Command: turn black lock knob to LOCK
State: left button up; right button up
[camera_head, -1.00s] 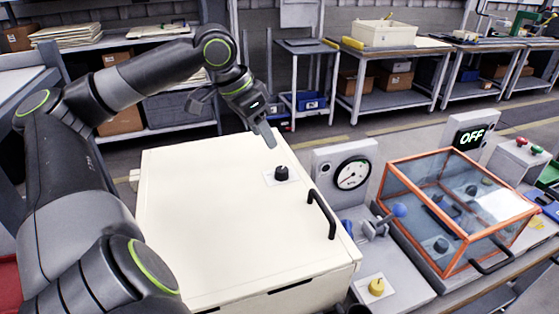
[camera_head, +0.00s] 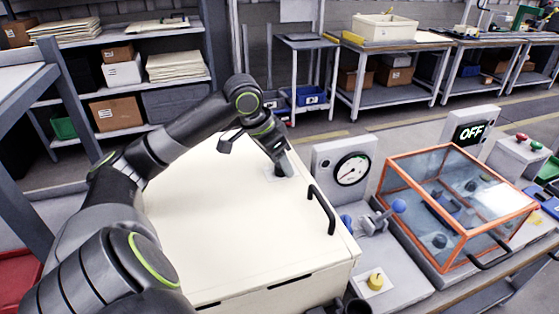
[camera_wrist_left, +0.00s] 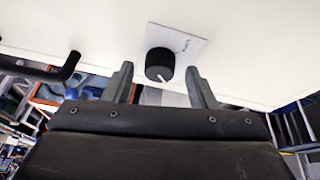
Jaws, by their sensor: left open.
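The black lock knob (camera_wrist_left: 160,64) sits on a small white label plate (camera_wrist_left: 186,42) on the cream cabinet lid (camera_head: 230,230). A white pointer line shows on the knob; the label's lettering is too small to read. My left gripper (camera_wrist_left: 160,85) is open, with one finger on each side of the knob in the wrist view and a gap on both sides. In the head view, my left gripper (camera_head: 287,168) is over the knob and hides most of it. My right gripper is not in view.
A black handle (camera_head: 322,210) stands on the lid right of the knob. The lid's front is clear.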

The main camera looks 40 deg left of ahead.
pick_arm(q)
jog(key=shift+f, duration=0.1)
jog(key=shift+c, duration=0.3)
jog(key=c, duration=0.9)
jog(key=shift+r+n+p, duration=0.2)
jog(key=shift+n+p, duration=0.2)
jog(key=shift+p, duration=0.25)
jog(key=n+y+p, duration=0.1)
jog(key=n+p, duration=0.3)
jog(key=p, duration=0.3)
jog(key=n+y+p, duration=0.2)
jog(key=n+p, duration=0.3)
jog(key=p, duration=0.2)
jog(key=d+n+g+y+p, duration=0.1)
jog(key=n+y+p, duration=0.1)
jog(key=n+p, duration=0.2)
jog(key=shift+r+p, duration=0.1)
jog(key=shift+p, duration=1.45)
jog(key=shift+w+n+g+p, duration=0.1)
jog(key=shift+n+g+p, duration=0.3)
jog(key=shift+n, duration=0.6)
jog(key=shift+f+n+g+y+p, duration=0.3)
jog(key=shift+n+y, duration=0.2)
jog(key=shift+n, duration=0.6)
jog(key=shift+a, duration=0.1)
jog(key=o, duration=1)
jog(key=shift+c, duration=0.2)
